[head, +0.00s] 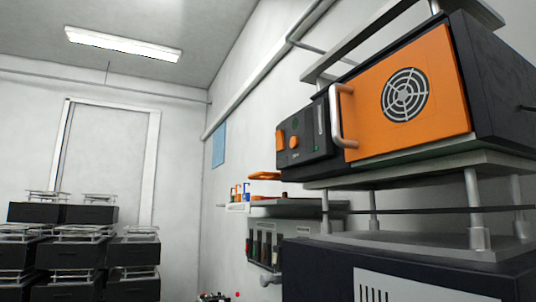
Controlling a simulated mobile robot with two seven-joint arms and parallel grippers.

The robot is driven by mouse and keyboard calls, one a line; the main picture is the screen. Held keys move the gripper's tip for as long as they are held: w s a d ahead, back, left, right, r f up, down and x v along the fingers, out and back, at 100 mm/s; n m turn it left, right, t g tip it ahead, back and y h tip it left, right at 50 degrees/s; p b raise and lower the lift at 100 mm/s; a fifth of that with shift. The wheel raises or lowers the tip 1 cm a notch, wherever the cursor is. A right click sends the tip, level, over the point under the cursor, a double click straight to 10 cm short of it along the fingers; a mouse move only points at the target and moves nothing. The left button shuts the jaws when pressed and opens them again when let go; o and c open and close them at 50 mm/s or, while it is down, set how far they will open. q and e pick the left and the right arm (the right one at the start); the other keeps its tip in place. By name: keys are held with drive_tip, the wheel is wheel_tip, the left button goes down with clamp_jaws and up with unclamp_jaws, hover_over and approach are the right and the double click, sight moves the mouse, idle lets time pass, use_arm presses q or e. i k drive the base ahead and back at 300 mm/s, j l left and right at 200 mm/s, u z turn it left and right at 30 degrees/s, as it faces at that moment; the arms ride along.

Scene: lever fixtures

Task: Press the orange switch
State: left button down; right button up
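A machine with an orange front door (368,105) stands on a raised shelf at the right. The door has a round black vent and a pale upright handle (343,116). To its left is a dark control panel (307,132) with a small orange piece (280,140) and a small orange knob (294,142). I cannot tell which of these orange parts is the switch. Neither of my grippers is in view.
A wall shelf (290,208) with small coloured items and a grey rack is below the panel. A dark cabinet (325,277) stands under the machine. Stacked black boxes (85,245) fill the lower left, before a door (108,150). Small red and dark things show at the bottom edge.

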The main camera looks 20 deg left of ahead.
sight(280, 142)
drive_tip(key=i+j+z, duration=0.1)
drive_tip(key=i+j, duration=0.25)
drive_tip(key=i+j+z, duration=0.1)
drive_tip(key=i+j, duration=0.2)
drive_tip(key=j, duration=0.25)
